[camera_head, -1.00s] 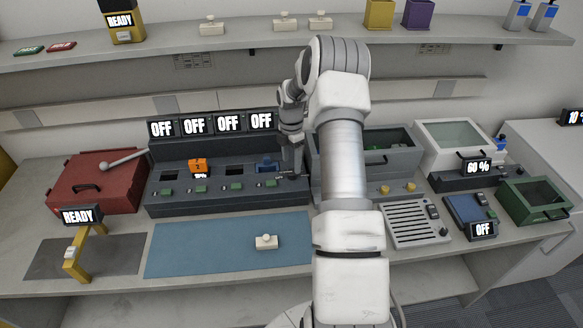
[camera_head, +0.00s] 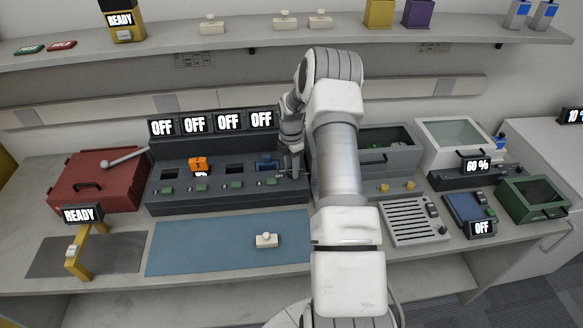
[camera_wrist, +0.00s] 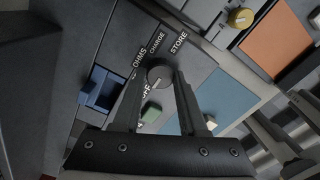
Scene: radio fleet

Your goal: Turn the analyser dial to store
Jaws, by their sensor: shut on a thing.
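The analyser dial (camera_wrist: 160,72) is a small dark round knob in the wrist view. Printed words OHMS, CHARGE and STORE (camera_wrist: 179,42) stand around it, with a partly covered word, seemingly OFF, below. A pale mark on the knob faces down toward that partly covered word. My gripper (camera_wrist: 160,82) is shut on the dial, one finger on each side. In the head view my gripper (camera_head: 293,174) is at the right end of the dark analyser (camera_head: 225,205), and the dial cannot be made out there.
A blue block (camera_head: 267,163) sits in the analyser bay just left of my gripper, and an orange block (camera_head: 198,164) sits farther left. A grey bin (camera_head: 390,160) stands close on the right. The blue mat (camera_head: 200,250) in front is mostly clear.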

